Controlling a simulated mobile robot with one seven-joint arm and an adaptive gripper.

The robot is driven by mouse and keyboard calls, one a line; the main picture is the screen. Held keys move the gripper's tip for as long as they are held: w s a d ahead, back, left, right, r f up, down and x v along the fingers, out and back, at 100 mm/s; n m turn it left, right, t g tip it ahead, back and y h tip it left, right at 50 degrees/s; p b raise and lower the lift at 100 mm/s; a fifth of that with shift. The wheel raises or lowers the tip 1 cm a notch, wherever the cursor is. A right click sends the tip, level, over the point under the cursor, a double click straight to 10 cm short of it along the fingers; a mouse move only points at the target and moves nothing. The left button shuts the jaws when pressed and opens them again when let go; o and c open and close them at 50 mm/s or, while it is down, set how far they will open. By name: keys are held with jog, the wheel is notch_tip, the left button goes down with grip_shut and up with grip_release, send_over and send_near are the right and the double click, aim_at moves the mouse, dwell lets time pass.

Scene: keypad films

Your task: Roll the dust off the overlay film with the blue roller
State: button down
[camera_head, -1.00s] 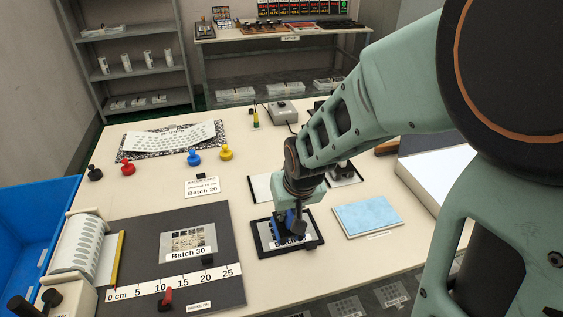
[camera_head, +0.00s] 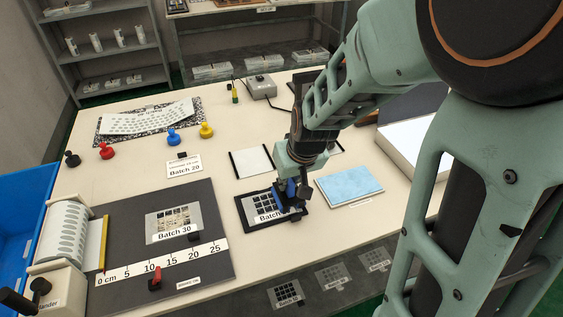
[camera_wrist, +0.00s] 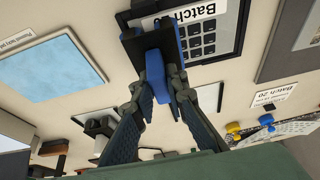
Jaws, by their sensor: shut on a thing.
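The overlay film (camera_head: 262,213) lies in a black frame on the table. It has dark square keys and a Batch label whose number I cannot read. My gripper (camera_head: 297,190) is shut on the blue roller (camera_head: 290,189) over the film's right part. In the wrist view, my fingers (camera_wrist: 156,92) close around the roller's blue handle (camera_wrist: 155,78). The roller's head is partly hidden by the handle and a black part. The film (camera_wrist: 208,40) shows beside it there. I cannot tell whether the roller touches the film, and I cannot make out dust.
A light-blue pad (camera_head: 349,188) lies right of the film, and a white sheet with black edges (camera_head: 252,161) behind it. A dark mat (camera_head: 130,222) with the Batch 30 film and ruler is at left. Red (camera_head: 107,151), blue (camera_head: 173,138) and yellow (camera_head: 206,131) knobbed pieces stand farther back.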

jog(key=shift+w+r+p, duration=0.1)
jog(key=shift+r+p, duration=2.5)
jog(key=shift+r, duration=1.05)
jog(key=d+r+m+h+p, duration=0.1)
jog(key=d+r+m+p, duration=0.2)
jog(key=d+p, duration=0.5)
jog(key=r+p, duration=0.1)
jog(key=p, duration=0.2)
jog(key=shift+s, duration=0.4)
jog(key=shift+r, duration=0.1)
